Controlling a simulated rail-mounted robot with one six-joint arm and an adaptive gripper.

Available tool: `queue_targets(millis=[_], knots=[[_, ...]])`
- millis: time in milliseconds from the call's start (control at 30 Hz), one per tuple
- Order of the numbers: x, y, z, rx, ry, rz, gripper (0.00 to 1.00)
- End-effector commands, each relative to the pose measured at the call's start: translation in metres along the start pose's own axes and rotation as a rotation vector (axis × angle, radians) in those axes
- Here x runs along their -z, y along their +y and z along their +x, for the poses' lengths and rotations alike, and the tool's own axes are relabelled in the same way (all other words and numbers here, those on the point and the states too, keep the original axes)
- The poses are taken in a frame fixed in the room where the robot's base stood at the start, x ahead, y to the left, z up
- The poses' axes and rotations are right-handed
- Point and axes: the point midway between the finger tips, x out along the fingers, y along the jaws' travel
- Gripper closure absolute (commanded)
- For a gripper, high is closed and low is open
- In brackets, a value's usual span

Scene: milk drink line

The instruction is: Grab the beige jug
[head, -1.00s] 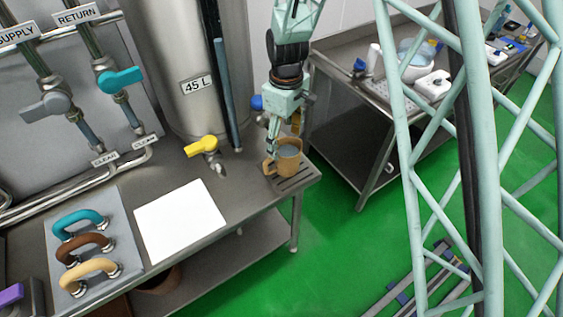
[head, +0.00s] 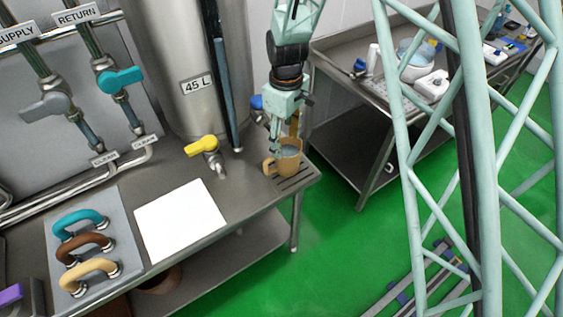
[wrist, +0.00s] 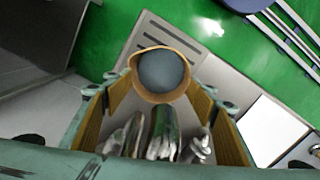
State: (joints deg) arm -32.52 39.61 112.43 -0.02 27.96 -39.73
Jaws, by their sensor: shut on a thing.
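The beige jug (head: 288,160) stands upright at the right end of the steel counter, by the slotted drain area, its handle toward the left. A grey-blue surface shows inside its rim. My gripper (head: 283,140) comes down from above onto the jug. In the wrist view, the jug (wrist: 147,92) sits between the tan finger pads of my gripper (wrist: 160,98), which is shut on it. The jug's lower body is hidden there. I cannot tell whether its base touches the counter.
A yellow-handled tap (head: 203,147) on the steel tank (head: 190,115) is left of the jug. A white sheet (head: 181,218) and a panel with three coloured handles (head: 125,225) lie on the counter. A second steel table (head: 335,55) stands behind, across a gap of green floor.

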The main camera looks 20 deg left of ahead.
Motion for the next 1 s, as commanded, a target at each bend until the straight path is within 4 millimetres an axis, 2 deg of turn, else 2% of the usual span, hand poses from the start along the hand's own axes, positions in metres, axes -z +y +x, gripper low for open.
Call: queue_targets(millis=[33,233,633,1000], knots=[[0.0,0.0,0.0,0.0,0.0,0.0,0.65],[0.0,0.0,0.0,-0.001,0.001,0.0,0.83],[0.001,0.0,-0.004,-0.001,0.001,0.0,0.83],[0.001,0.001,-0.023,-0.001,0.002,0.0,0.83]])
